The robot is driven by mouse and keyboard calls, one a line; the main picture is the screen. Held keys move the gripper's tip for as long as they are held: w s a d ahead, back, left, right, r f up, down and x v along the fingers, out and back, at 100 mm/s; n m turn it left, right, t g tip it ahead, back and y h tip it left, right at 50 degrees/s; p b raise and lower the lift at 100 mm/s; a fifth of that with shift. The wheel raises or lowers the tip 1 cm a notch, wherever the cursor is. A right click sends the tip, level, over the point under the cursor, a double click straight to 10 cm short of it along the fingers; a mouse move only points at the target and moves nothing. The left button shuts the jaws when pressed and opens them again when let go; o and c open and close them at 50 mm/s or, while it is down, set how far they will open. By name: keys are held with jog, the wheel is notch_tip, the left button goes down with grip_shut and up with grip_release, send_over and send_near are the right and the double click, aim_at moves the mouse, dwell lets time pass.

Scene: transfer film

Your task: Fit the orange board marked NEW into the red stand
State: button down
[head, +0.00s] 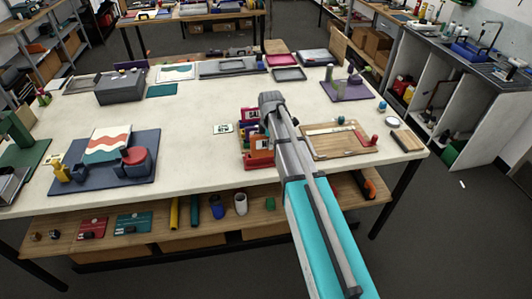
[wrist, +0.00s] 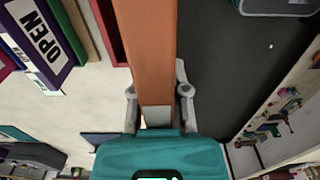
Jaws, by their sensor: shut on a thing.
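My gripper (wrist: 159,108) is shut on an orange board (wrist: 150,50) in the wrist view. The board runs up between the two fingers to the top edge of the picture. No NEW mark shows on the part I see. In the head view the red stand (head: 258,162) is near the table's front edge, with several coloured boards in it, just left of my arm. My arm hides part of it and the gripper's fingers.
A wooden tray (head: 345,152) lies right of my arm. A dark blue mat (head: 140,180) with a striped board and other things is further left. Bare white tabletop (head: 200,155) lies between.

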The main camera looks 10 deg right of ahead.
jog(key=w+f+b, duration=0.2)
jog(key=w, duration=0.1)
jog(key=w+f+b, duration=0.2)
jog(key=w+f, duration=0.1)
jog(key=shift+f+b, duration=0.1)
jog(key=shift+b, duration=0.2)
jog(key=shift+w+f+b, duration=0.5)
jog(key=shift+b, duration=0.05)
jog(key=shift+w+f+b, duration=0.3)
jog(key=shift+f+b, duration=0.1)
jog(key=shift+w+f+b, duration=0.1)
jog(key=shift+f+b, duration=1.5)
jog(key=shift+f, duration=0.05)
jog(key=shift+f, duration=0.15)
jog(key=c, duration=0.6)
grip_release()
